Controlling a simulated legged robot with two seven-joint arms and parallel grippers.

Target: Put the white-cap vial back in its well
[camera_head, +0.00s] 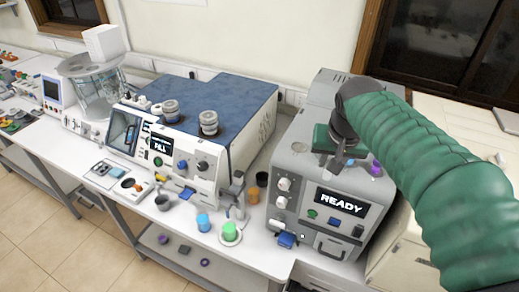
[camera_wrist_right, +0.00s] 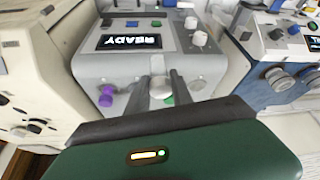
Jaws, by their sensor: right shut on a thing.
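My right gripper (camera_head: 338,152) is over the top of the grey machine with the READY display (camera_head: 341,203). In the right wrist view its two dark fingers (camera_wrist_right: 161,92) are shut on the white-cap vial, whose pale round cap (camera_wrist_right: 161,87) shows between them. The vial's body is hidden, so I cannot tell whether it is in a well or above one. A purple cap (camera_head: 376,167) stands on the machine top beside the gripper; it also shows in the right wrist view (camera_wrist_right: 106,95). My left gripper is not in view.
A blue-topped machine with a FILL display (camera_head: 161,146) stands left of the grey machine. Blue (camera_head: 203,222) and green (camera_head: 229,232) containers sit at the bench's front edge. A pale cabinet (camera_head: 395,262) is close on the right.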

